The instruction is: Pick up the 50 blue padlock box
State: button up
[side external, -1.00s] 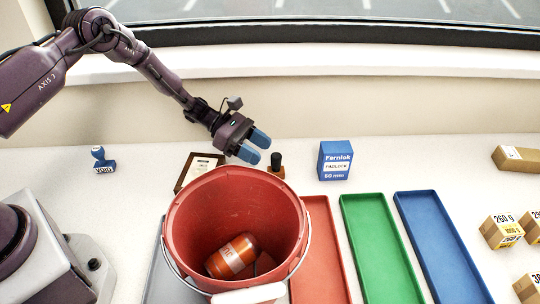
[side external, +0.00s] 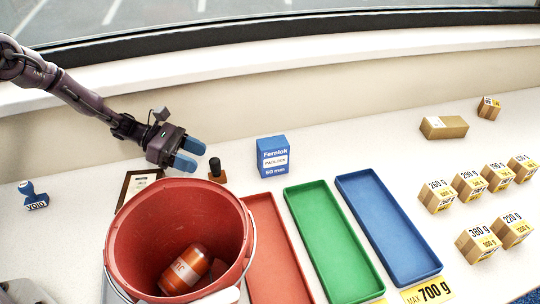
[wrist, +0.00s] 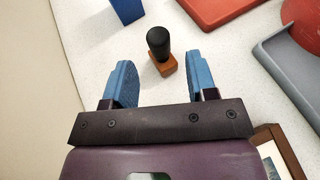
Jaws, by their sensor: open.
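The blue padlock box (side external: 273,157), lettered "Fernlok PADLOCK 50 mm", stands upright on the white table at the back, behind the red and green trays. My gripper (side external: 190,156) is open and empty, to the left of the box and apart from it, above the table. In the wrist view my gripper (wrist: 162,88) shows its two blue fingers spread wide. A blue block that looks like the same box (wrist: 126,10) is cut off at the top edge there.
A black-handled stamp (side external: 216,171) stands between my gripper and the box. A red bucket (side external: 180,205) holding an orange bottle (side external: 186,267), a framed picture (side external: 134,186), a VOID stamp (side external: 33,196), green (side external: 331,240) and blue trays (side external: 388,227), and several small cartons (side external: 437,197) surround it.

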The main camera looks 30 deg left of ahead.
dwell(0.3)
jog(key=o, duration=0.5)
jog(key=shift+d, duration=0.1)
